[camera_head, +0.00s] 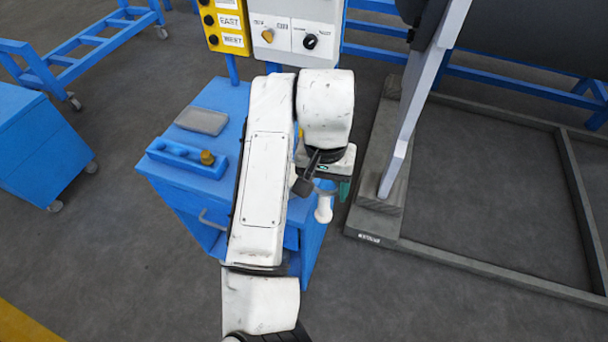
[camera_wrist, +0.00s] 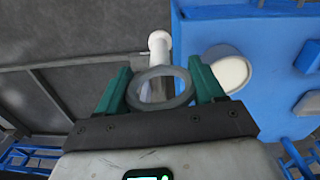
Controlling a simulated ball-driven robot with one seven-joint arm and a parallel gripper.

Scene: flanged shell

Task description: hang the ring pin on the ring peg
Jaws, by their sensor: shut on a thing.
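My gripper (camera_head: 328,182) hangs from the arm's end beside the right edge of the blue cart. In the wrist view its green fingers (camera_wrist: 160,88) are shut on a grey ring, which I take as the ring pin (camera_wrist: 163,72). A white shaft with a round knob end (camera_wrist: 159,42) shows beyond and through the ring; I cannot tell whether it is joined to the ring. A white knobbed part also shows below the gripper in the head view (camera_head: 323,208). I cannot identify the ring peg with certainty.
The blue cart (camera_head: 180,185) carries a grey pad (camera_head: 202,120) and a blue block with a brass knob (camera_head: 207,157). A white round piece (camera_wrist: 231,70) is on a blue face. A grey stand (camera_head: 408,150) is to the right. Floor is open beyond it.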

